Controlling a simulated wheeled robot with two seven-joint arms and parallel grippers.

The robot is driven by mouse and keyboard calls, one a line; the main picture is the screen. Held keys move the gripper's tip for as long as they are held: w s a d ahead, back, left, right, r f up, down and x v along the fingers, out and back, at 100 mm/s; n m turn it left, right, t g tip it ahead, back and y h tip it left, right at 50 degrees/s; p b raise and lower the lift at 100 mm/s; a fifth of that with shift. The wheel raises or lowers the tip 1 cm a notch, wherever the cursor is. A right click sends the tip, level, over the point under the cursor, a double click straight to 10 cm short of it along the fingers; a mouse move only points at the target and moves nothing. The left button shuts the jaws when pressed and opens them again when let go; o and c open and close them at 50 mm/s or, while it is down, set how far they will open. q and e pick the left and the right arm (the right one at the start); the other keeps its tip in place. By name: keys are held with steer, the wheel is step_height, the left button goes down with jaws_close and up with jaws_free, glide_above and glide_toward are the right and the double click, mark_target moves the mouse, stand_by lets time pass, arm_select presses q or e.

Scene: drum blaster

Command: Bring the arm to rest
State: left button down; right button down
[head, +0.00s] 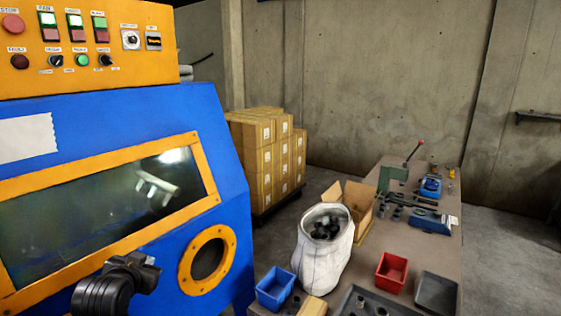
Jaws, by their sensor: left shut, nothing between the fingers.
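My left gripper (143,264) shows at the lower left in the head view, dark and partly cut off by the bottom edge with its arm. Its fingers are small and dark, and it is shut and empty. It is in front of the blue blaster cabinet (228,150), below the orange-framed window (110,200) and left of the round orange-rimmed port (208,258). I cannot tell how far it is from the cabinet. My right gripper is not in view.
A workbench (385,250) on the right holds a white sack (322,265) of dark parts, a blue bin (274,288), a red bin (391,272), a grey tray (436,292) and tools. Stacked cartons (265,155) stand behind. Floor is clear at the far right.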

arm_select(q)
steer(key=s+d+f+g+h, duration=0.1)
steer(key=s+d+f+g, duration=0.1)
steer(key=s+f, duration=0.65)
steer(key=s+d+f+g, duration=0.3)
steer(key=s+f, duration=0.5)
steer(key=f, duration=0.2)
steer(key=s+d+f+g+h, duration=0.15)
steer(key=s+f, duration=0.25)
steer(key=s, duration=0.5)
steer(key=s+d+f+g+y, duration=0.1)
steer(key=s+d+f+g, duration=0.15)
steer(key=s, duration=0.75)
step_height(320, 180, down, 33)
steer(key=g+b, duration=0.2)
steer(key=b, duration=0.5)
steer(key=s+a+f+b, duration=0.3)
steer(key=s+f+b, duration=0.2)
steer(key=s+f, duration=1.2)
step_height(320, 180, down, 4)
steer(key=shift+s+a+f+g, duration=0.2)
steer(key=shift+s+f+g, duration=0.05)
steer(key=shift+g, duration=0.15)
